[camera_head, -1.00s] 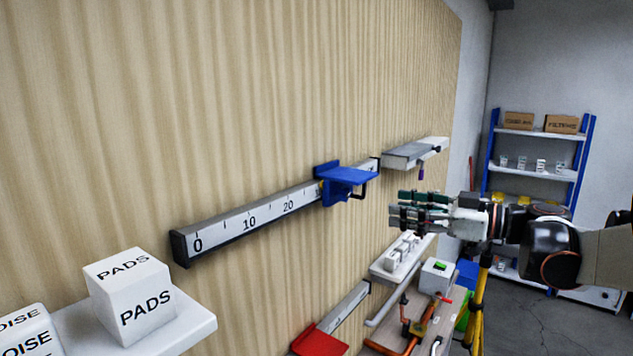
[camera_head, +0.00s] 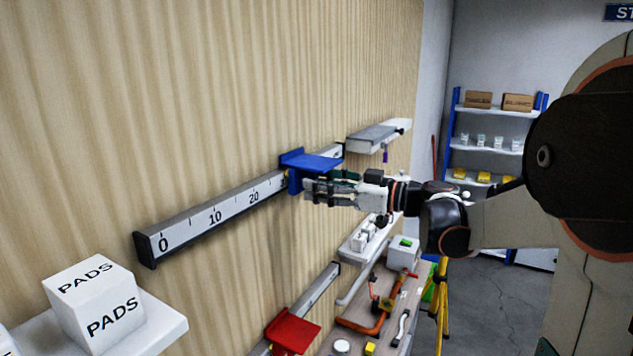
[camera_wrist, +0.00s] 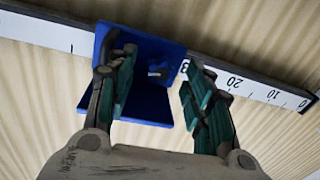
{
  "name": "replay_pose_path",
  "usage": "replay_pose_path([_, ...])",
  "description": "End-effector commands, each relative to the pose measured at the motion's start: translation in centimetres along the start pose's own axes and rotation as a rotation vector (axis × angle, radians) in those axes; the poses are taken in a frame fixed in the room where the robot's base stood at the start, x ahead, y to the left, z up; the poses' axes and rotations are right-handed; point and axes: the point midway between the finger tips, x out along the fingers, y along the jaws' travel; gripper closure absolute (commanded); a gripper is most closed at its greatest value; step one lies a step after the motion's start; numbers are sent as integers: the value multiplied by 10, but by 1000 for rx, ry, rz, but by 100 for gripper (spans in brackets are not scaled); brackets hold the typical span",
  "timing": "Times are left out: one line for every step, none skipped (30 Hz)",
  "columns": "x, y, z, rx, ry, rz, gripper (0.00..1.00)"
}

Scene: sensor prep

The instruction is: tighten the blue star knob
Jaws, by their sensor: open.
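The blue carriage (camera_head: 312,163) sits on the long white ruled rail (camera_head: 228,208) on the wood wall, past the 20 mark. It also fills the upper middle of the wrist view (camera_wrist: 145,108). A small dark piece (camera_wrist: 158,71), seemingly the star knob, shows on its face between my fingers; its star shape and blue colour are not clear. My gripper (camera_head: 308,188) is at the carriage's near side, hiding the knob in the head view. In the wrist view my gripper (camera_wrist: 153,70) is open, with green-padded fingers apart on either side of the knob. Contact cannot be told.
A red carriage (camera_head: 293,331) is on a lower rail. A grey-white ledge (camera_head: 378,137) juts out beyond the blue carriage. A shelf with a PADS box (camera_head: 95,302) is at lower left. A bench with pipes (camera_head: 368,318) lies below my arm.

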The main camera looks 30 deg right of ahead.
Motion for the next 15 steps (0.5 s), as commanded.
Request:
replay_pose_path([5, -1, 0, 0, 0, -3, 53])
replay_pose_path([7, -1, 0, 0, 0, -3, 53])
replay_pose_path([9, 0, 0, 0, 0, -2, 53])
replay_pose_path([10, 0, 0, 0, 0, -1, 53])
replay_pose_path([11, 0, 0, 0, 0, -1, 53])
replay_pose_path([11, 0, 0, 0, 0, 0, 53])
replay_pose_path([12, 0, 0, 0, 0, 0, 53])
replay_pose_path([12, 0, 0, 0, 0, 0, 53])
replay_pose_path([12, 0, 0, 0, 0, 0, 53])
replay_pose_path([12, 0, 0, 0, 0, 0, 53])
replay_pose_path([12, 0, 0, 0, 0, 0, 53])
replay_pose_path([12, 0, 0, 0, 0, 0, 53])
replay_pose_path([12, 0, 0, 0, 0, 0, 53])
replay_pose_path([12, 0, 0, 0, 0, 0, 57])
replay_pose_path([12, 0, 0, 0, 0, 0, 67])
